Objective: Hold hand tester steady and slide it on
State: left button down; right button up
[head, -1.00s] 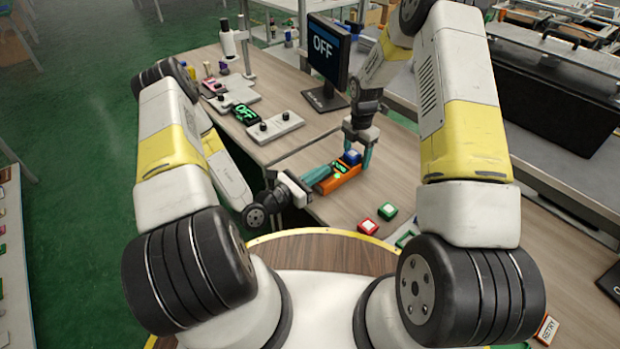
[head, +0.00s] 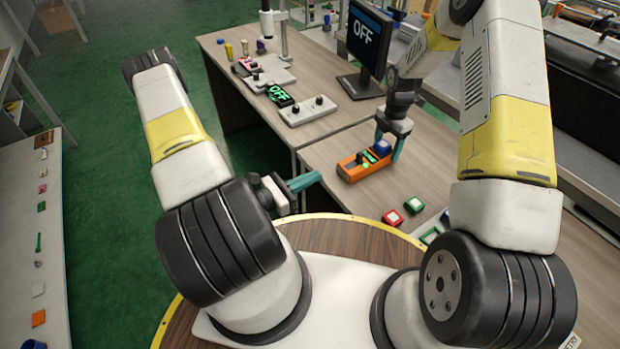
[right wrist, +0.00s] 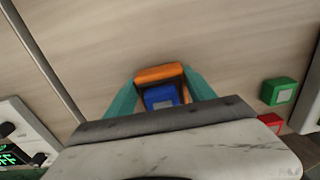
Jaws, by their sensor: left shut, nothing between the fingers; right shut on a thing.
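The orange hand tester (head: 350,170) is at the left part of the near wooden table, with a lit green display and a blue part at its right end. My right gripper (head: 388,150) comes down over that blue end and is shut on the tester. In the right wrist view its teal fingers flank the tester's orange body (right wrist: 160,73) and the blue part (right wrist: 160,97). I cannot tell whether the tester touches the table. My left gripper (head: 318,179) is shut and empty, to the left of the tester and apart from it.
Red (head: 393,218) and green (head: 414,205) blocks lie right of the tester. A monitor (head: 365,38) reading "OFF" stands behind. A pale fixture plate with black knobs (head: 308,110) and a green "OFF" display (head: 279,96) are on the far table. The table behind the tester is clear.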

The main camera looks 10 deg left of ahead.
dwell(0.4)
jog(key=o, duration=1.6)
jog(key=shift+o, duration=0.2)
jog(key=shift+r, duration=0.1)
